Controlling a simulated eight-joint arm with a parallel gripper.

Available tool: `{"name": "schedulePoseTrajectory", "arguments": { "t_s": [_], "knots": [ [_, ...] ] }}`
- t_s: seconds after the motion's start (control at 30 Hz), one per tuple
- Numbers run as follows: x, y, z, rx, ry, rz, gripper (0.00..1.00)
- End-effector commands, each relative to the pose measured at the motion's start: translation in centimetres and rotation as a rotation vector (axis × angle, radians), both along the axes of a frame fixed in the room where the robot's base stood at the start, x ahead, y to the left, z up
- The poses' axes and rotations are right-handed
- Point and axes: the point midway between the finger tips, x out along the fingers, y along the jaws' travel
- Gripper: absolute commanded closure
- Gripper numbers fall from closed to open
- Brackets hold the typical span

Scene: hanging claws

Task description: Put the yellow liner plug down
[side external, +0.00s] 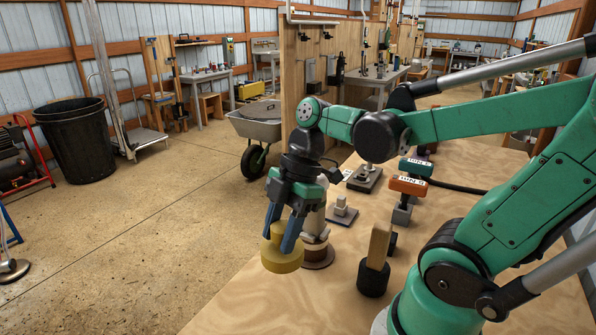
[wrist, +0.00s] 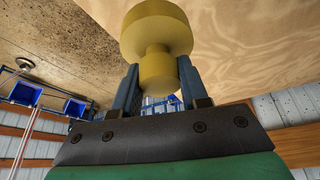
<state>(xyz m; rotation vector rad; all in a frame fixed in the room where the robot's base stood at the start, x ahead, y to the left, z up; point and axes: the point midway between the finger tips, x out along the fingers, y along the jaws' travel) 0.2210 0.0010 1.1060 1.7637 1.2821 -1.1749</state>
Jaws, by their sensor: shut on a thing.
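The yellow liner plug (side external: 283,259) has a wide disc and a narrower stem. My gripper (side external: 280,240) points down and is shut on the plug, its two blue fingers on either side of the stem. In the wrist view, the plug's wide disc (wrist: 156,28) lies beyond the fingertips (wrist: 157,68), and its stem sits between them. In the side view the plug overlaps the plywood table (side external: 235,305) near its left edge. I cannot tell whether its underside touches the wood. The fingers hide part of the stem.
A brown round base with a white upper part (side external: 317,254) stands close behind the plug. A wooden block in a black cup (side external: 374,275), a small white block on a dark plate (side external: 342,212) and an orange labelled piece (side external: 408,186) stand farther right. The table's front is bare.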

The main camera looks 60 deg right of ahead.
Motion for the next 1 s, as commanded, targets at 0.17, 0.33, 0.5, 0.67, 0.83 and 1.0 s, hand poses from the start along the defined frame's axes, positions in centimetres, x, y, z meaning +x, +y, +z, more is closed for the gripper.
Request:
{"name": "schedulePoseTrajectory", "arguments": {
  "t_s": [0.17, 0.33, 0.5, 0.67, 0.83, 1.0],
  "knots": [
    [0.1, 0.0, -3.0, 0.0, 0.0, -0.001, 1.0],
    [0.1, 0.0, -5.1, 0.0, 0.0, -0.001, 1.0],
    [0.1, 0.0, -6.1, 0.0, 0.0, -0.001, 1.0],
    [0.0, 0.0, -6.8, 0.0, 0.0, -0.001, 1.0],
    [0.1, 0.0, -8.5, 0.0, 0.0, -0.001, 1.0],
    [0.0, 0.0, -9.6, 0.0, -0.001, -0.001, 1.0]
  ]
}}
